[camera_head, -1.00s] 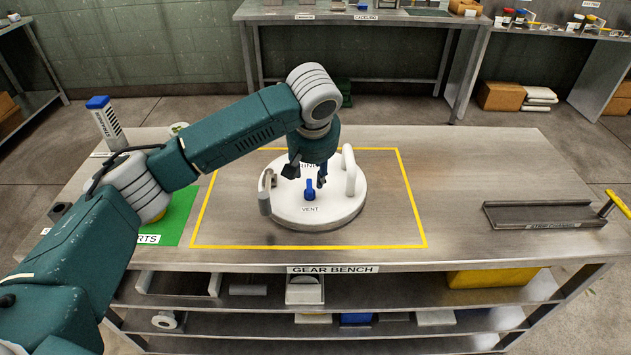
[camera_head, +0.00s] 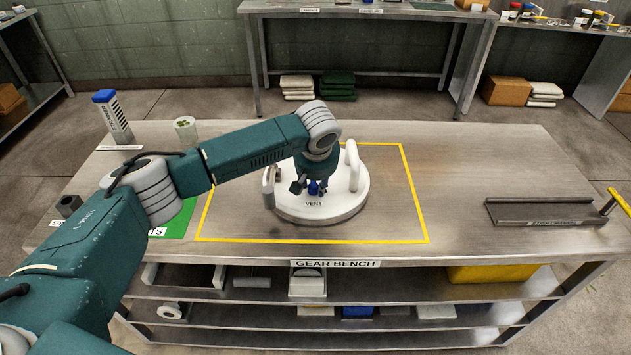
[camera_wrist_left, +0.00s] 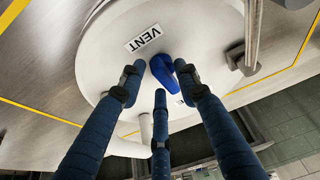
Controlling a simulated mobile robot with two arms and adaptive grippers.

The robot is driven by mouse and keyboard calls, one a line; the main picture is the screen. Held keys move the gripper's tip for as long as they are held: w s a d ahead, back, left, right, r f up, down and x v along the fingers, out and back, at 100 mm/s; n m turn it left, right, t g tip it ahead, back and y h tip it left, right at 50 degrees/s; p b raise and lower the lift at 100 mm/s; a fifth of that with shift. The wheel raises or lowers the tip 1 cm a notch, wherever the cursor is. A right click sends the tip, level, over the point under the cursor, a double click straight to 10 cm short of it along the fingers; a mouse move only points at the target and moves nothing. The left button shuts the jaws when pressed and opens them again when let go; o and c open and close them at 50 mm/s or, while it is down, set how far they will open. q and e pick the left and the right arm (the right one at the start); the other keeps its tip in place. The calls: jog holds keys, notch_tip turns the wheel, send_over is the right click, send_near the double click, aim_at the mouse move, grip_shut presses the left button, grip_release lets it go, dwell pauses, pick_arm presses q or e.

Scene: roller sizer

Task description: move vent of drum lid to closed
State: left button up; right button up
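The white round drum lid (camera_head: 345,207) lies on the bench inside a yellow outline. Its blue vent knob (camera_head: 314,187) sits behind the VENT label (camera_head: 314,204), mostly covered by my left gripper (camera_head: 313,184). In the left wrist view the blue vent knob (camera_wrist_left: 168,75) shows beside the VENT label (camera_wrist_left: 143,38). The three dark fingers of my left gripper (camera_wrist_left: 160,82) are spread around the knob, with gaps visible; I cannot tell if any finger touches it. My right gripper is not in view.
A white handle (camera_head: 352,166) and a grey latch-like part (camera_head: 268,187) stand up from the lid on either side of the gripper. A strip channel tray (camera_head: 545,212) lies at the right. The bench between the yellow outline and tray is clear.

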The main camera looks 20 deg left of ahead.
pick_arm(q)
grip_shut()
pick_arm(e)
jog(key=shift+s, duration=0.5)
pick_arm(q)
jog(key=shift+r, duration=0.1)
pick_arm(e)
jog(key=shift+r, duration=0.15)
